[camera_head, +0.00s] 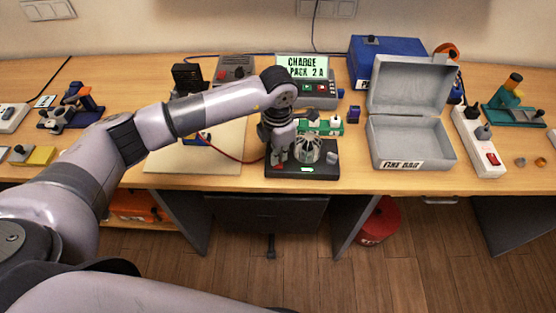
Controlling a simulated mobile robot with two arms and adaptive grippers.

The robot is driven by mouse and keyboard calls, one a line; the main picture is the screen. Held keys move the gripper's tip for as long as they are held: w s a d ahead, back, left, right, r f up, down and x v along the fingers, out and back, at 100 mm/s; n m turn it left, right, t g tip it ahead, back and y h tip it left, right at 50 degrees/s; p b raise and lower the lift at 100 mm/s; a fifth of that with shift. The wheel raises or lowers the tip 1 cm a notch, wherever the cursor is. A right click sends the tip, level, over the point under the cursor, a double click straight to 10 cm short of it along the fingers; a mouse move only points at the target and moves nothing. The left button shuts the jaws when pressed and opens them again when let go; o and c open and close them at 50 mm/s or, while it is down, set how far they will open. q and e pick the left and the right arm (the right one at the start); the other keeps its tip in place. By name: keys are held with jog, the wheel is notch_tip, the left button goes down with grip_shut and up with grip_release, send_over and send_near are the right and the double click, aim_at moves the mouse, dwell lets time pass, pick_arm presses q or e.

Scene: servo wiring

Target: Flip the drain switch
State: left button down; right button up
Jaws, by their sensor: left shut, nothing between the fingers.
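My left gripper (279,157) is shut and empty, pointing down over the left part of a small black device (301,173). A round, ribbed, cage-like part (308,149) stands on the device, just right of the fingers. A small light panel glows on its front edge. A small grey knob-like part (332,158) is at its right end. Something red shows by the fingertips, partly hidden by them. I cannot read any label naming a drain switch, and cannot tell whether the fingers touch the device. My right gripper is not in view.
Behind stands a charger with a sign (302,66) reading "CHARGE PACK 2 A". An open grey box (412,142) labelled "FIRE BAG" is to the right, then a white power strip (478,145) with a red switch. A red cable runs left of my gripper. The table front edge is close.

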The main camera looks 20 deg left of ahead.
pick_arm(q)
jog(key=shift+f+b, duration=1)
jog(key=shift+f, duration=0.1)
dwell(0.4)
jog(key=shift+r+p, duration=1.5)
jog(key=shift+r, duration=1.35)
jog(key=shift+r+p, duration=0.3)
jog(key=shift+r, duration=0.4)
jog(key=shift+f, duration=0.1)
